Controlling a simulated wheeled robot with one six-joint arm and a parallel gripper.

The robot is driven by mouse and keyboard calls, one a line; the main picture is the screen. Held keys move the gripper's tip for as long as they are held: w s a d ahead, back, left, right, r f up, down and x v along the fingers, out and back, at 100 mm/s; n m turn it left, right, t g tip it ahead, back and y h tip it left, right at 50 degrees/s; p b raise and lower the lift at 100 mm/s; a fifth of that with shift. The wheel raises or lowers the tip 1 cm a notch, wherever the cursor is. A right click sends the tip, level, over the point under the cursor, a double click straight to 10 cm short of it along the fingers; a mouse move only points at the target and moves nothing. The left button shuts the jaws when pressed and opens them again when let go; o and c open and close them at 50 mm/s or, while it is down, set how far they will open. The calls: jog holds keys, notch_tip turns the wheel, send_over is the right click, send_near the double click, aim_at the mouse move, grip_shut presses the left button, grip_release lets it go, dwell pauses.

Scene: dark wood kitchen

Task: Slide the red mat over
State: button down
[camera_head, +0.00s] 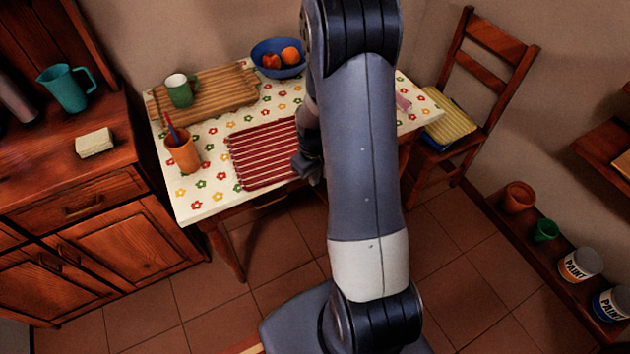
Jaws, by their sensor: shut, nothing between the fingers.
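The red mat (262,155) with pale stripes lies flat on the table with the flowered cloth (205,205), near its front edge. My gripper (308,178) is at the mat's right side, low over the table's front edge. It is shut with nothing in it. My arm hides the mat's right end and part of the table. I cannot tell whether the fingers touch the mat.
An orange cup (183,155) with pens stands left of the mat. Behind are a cutting board (215,92), a green mug (180,92) and a blue bowl (262,52) of fruit. A chair (485,80) stands at right.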

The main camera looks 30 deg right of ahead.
notch_tip(320, 180, up, 8)
jog(key=shift+f, duration=0.25)
jog(key=shift+s, duration=0.1)
